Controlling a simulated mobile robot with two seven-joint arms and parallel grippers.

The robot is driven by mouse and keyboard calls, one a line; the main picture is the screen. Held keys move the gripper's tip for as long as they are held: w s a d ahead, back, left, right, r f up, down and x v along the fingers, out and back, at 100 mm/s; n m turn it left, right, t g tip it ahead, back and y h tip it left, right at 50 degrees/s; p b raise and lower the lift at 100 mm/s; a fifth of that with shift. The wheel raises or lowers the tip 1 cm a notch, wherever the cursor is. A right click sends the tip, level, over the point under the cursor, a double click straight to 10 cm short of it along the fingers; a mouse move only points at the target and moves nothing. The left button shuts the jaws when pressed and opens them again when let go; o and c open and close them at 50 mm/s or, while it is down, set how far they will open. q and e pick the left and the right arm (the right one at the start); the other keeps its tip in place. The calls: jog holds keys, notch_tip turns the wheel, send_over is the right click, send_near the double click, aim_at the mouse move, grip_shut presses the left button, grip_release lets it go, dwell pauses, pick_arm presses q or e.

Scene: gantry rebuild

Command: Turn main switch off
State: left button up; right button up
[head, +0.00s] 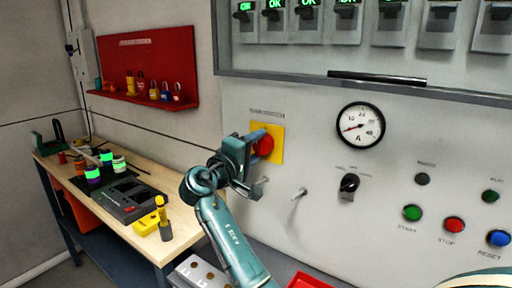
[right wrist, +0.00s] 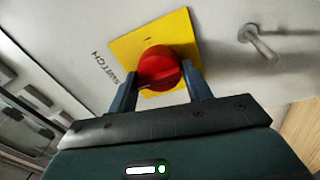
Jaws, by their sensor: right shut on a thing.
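The main switch is a red rotary knob (head: 264,145) on a yellow square plate (head: 277,146) on the grey panel. The knob also shows in the right wrist view (right wrist: 160,69), in front of its yellow plate (right wrist: 178,32). My right gripper (head: 252,150) is at the switch. In the right wrist view its two fingers (right wrist: 163,88) stand on either side of the knob, and it is shut on the knob. The lettering beside the plate ends in "SWITCH". My left gripper does not show in either view.
A peg (head: 299,194) sticks out of the panel right of the switch. A gauge (head: 360,124), a black selector (head: 349,183) and push buttons (head: 453,224) are farther right. A workbench (head: 150,235) with tools stands left, below a red padlock board (head: 150,62).

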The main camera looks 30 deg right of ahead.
jog(key=shift+f, duration=0.15)
jog(key=o, duration=0.9)
jog(key=shift+a, duration=0.1)
jog(key=shift+b+v, duration=1.95)
jog(key=shift+v, duration=4.6)
